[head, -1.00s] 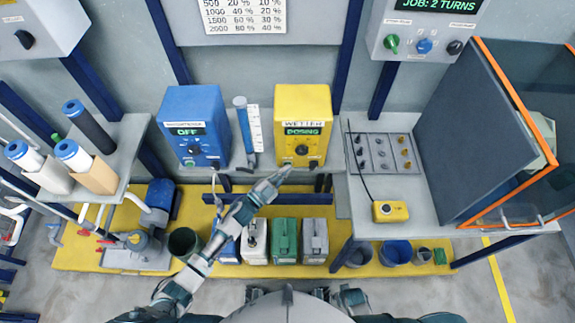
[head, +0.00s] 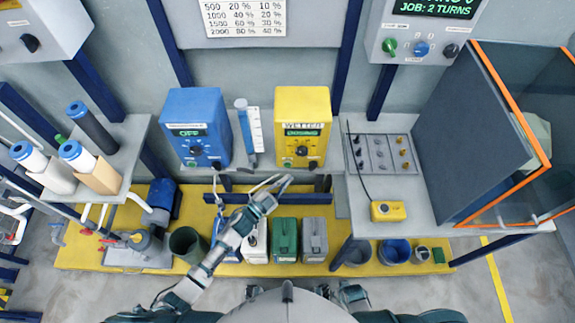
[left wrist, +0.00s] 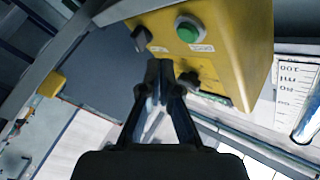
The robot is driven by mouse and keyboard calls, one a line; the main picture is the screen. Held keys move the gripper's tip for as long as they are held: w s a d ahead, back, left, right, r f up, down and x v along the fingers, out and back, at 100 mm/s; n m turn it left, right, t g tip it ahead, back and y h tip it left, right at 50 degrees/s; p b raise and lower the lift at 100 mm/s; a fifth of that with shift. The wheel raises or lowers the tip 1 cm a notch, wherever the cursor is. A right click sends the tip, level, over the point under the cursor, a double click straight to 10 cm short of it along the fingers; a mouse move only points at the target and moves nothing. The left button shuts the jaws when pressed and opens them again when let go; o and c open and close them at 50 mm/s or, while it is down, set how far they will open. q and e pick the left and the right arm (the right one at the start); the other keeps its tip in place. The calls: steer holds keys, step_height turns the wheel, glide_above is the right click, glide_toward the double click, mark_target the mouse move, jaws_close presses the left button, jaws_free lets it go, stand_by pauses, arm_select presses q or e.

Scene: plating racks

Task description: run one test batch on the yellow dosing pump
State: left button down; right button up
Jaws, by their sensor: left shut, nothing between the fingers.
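The yellow dosing pump (head: 302,100) stands on the back shelf, labelled WETTER. Its small display (head: 302,132) is lit green, its text too blurred to read surely. A black dial (head: 302,151) sits below the display. In the left wrist view the yellow housing (left wrist: 232,50) fills the top, with a green button (left wrist: 187,30) and black knobs (left wrist: 141,38) on its face. My left gripper (head: 286,181) is shut and empty, just below and in front of the pump; its fingers (left wrist: 160,75) point toward the pump's face, contact not clear. My right gripper is not in view.
A blue pump (head: 195,105) reading OFF stands to the left, with a measuring cylinder (head: 245,130) between the pumps. A wall panel (head: 425,35) reads JOB: 2 TURNS. A yellow pendant box (head: 388,211) lies on the right bench. Several canisters (head: 285,238) stand below.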

arm_select(q)
steer(key=s+p, duration=0.1)
steer(key=s, duration=0.2)
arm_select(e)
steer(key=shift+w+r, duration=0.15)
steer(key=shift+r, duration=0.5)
